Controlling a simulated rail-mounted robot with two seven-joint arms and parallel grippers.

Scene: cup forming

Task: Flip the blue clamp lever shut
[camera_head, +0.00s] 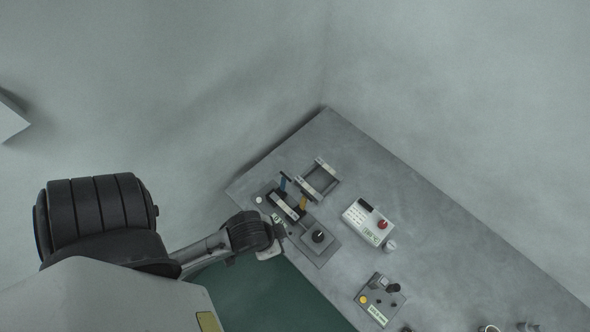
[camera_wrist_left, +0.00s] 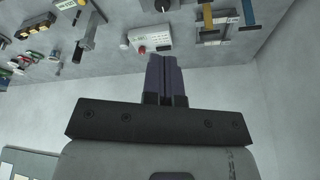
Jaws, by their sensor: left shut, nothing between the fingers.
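The blue clamp lever (camera_head: 284,181) stands up from a small dark fixture (camera_head: 283,207) near the table's left corner. It also shows at the upper right in the left wrist view (camera_wrist_left: 208,17). A yellow-orange lever (camera_head: 303,202) stands beside it. My left gripper (camera_head: 270,251) is in front of the fixture in the head view, apart from the blue lever. Its dark fingers (camera_wrist_left: 167,75) are together and empty in the left wrist view. The wrist partly hides the fixture's near side. My right gripper is not in view.
A white box with a red button (camera_head: 370,222) sits right of the fixture. A box with a yellow button (camera_head: 379,299) is nearer. A grey frame (camera_head: 317,178) stands behind the levers. The table's right part is mostly clear.

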